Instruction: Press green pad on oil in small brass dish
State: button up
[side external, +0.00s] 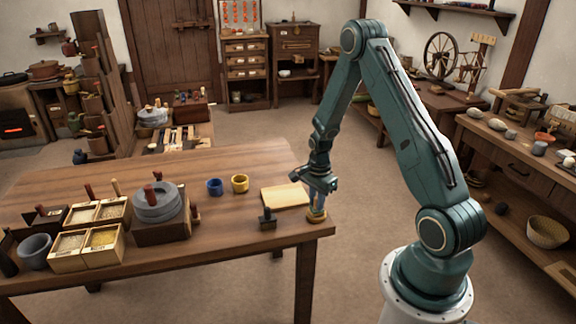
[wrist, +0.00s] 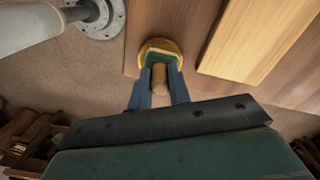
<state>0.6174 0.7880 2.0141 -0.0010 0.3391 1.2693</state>
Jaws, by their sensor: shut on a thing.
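The small brass dish (side external: 317,217) sits near the right end of the wooden table. In the wrist view its yellow rim (wrist: 146,47) shows around the green pad (wrist: 158,57). My gripper (side external: 318,204) is shut on the pad's wooden handle (wrist: 159,76) and points down over the dish. The pad lies within the dish's outline; I cannot tell whether it touches the bottom. Any oil in the dish is hidden by the pad and fingers.
A pale board (side external: 285,196) lies left of the dish, and a dark stamp-like block (side external: 267,220) stands near the front edge. Blue (side external: 215,187) and yellow (side external: 240,184) cups, a stone quern (side external: 158,203) and grain boxes (side external: 88,240) stand further left. The table's right edge is close to the dish.

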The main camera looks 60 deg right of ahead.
jog(key=shift+r, duration=3.45)
jog(key=shift+a, duration=0.1)
jog(key=w+a+r+n, duration=0.1)
jog(key=w+a+n, duration=0.2)
jog(key=a+n, duration=0.7)
jog(key=w+a+r+n, duration=0.1)
jog(key=w+a+n, duration=0.2)
jog(key=a+n, duration=0.8)
jog(key=a, duration=0.2)
jog(key=shift+w+a+n, duration=0.3)
jog(key=shift+w+a, duration=0.05)
